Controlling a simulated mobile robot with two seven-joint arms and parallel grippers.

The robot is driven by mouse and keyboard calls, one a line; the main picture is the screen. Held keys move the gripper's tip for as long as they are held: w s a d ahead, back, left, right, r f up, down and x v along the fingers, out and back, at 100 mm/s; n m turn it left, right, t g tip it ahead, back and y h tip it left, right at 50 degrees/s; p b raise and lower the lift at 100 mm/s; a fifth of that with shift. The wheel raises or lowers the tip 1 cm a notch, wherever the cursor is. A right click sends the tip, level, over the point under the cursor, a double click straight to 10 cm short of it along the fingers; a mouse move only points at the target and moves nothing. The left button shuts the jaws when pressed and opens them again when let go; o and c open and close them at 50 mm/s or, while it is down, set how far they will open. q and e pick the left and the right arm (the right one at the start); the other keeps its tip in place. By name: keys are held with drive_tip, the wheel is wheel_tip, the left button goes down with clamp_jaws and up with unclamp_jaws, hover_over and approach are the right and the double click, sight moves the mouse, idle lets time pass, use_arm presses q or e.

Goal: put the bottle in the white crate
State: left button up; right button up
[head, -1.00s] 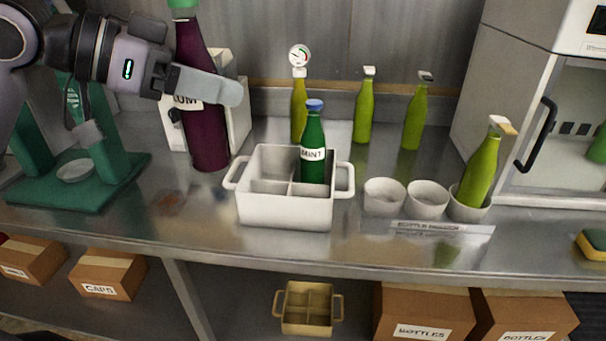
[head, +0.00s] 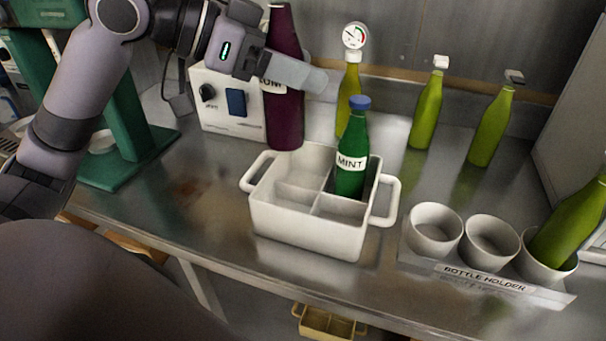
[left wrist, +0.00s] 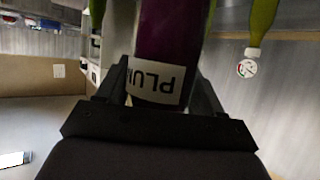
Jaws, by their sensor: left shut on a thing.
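The purple bottle labelled "PLUM" (head: 284,118) is upright behind the back left rim of the white crate. Its base shows near that rim; I cannot tell whether it is off the counter. My left gripper (head: 296,74) is shut on this bottle, partly covering its label. In the left wrist view the bottle (left wrist: 168,45) is upside down between the dark fingers (left wrist: 160,92). The white crate (head: 305,228) stands on the counter with dividers and two side handles. A green "MINT" bottle (head: 351,180) stands in its back right compartment; the other compartments in sight look empty. My right gripper is out of view.
A white box with a knob (head: 225,108) and a green stand (head: 125,150) are at the left. A yellow-green bottle with a gauge (head: 348,90) is behind the crate. Two green bottles (head: 427,110) stand back right. The bottle holder's cups (head: 434,232) are right of the crate.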

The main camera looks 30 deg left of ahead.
sight(296, 137)
use_arm(q)
wheel_tip(296, 137, down, 11)
drive_tip(key=b, duration=0.3)
drive_tip(key=shift+r, duration=0.2)
drive_tip(key=shift+f+b, duration=0.6)
drive_tip(key=shift+f, duration=1.95)
drive_tip(key=shift+f, duration=0.1)
drive_tip(key=o, duration=1.5)
drive_tip(key=shift+f, duration=0.1)
drive_tip(key=shift+b+v, duration=0.55)
drive_tip(key=shift+v, duration=5.5)
